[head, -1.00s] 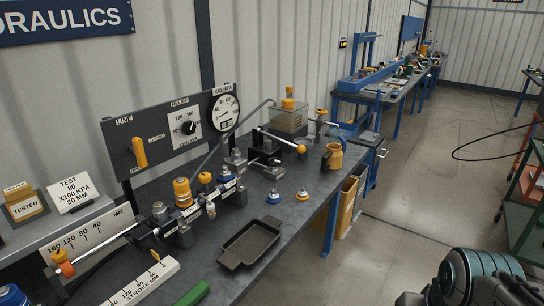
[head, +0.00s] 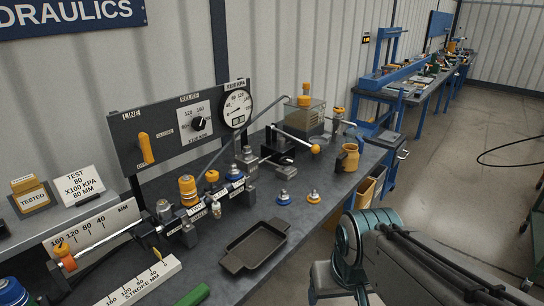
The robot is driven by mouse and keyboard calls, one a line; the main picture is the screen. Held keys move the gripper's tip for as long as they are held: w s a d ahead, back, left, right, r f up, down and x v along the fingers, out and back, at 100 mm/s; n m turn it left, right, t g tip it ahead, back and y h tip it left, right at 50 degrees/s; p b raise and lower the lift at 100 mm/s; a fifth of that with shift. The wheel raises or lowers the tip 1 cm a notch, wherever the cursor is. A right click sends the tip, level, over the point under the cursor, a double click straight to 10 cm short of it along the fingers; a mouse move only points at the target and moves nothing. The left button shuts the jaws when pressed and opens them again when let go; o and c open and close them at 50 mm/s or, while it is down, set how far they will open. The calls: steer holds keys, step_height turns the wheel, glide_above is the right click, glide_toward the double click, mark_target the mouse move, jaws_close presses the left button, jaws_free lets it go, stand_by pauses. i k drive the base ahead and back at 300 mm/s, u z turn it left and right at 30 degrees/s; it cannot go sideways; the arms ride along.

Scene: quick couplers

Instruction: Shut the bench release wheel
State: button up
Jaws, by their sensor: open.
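A hydraulic test bench (head: 330,200) with a dark grey top stands against the wall. I cannot single out the release wheel for sure. A black round knob (head: 198,123) sits on the relief panel. Small orange caps (head: 187,187) stand on the labelled manifold (head: 200,212). A hand pump (head: 284,148) with an orange-tipped lever stands farther back, and its small parts are too small to read. My arm (head: 370,240) fills the lower right, beside the bench. My gripper is not in view.
A black tray (head: 254,247) lies on the bench front. Two small couplers, blue-based (head: 284,199) and orange-based (head: 313,197), stand behind it. A yellow mug-like holder (head: 347,157) is at the right end. A round gauge (head: 236,107) tops the panel.

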mark_target(284, 161)
steer(key=k, duration=0.65)
steer(key=z, duration=0.7)
steer(key=i, duration=0.7)
steer(key=z, duration=0.7)
steer(key=i, duration=0.9)
steer(key=u, duration=1)
steer(key=i, duration=0.7)
steer(key=u, duration=0.75)
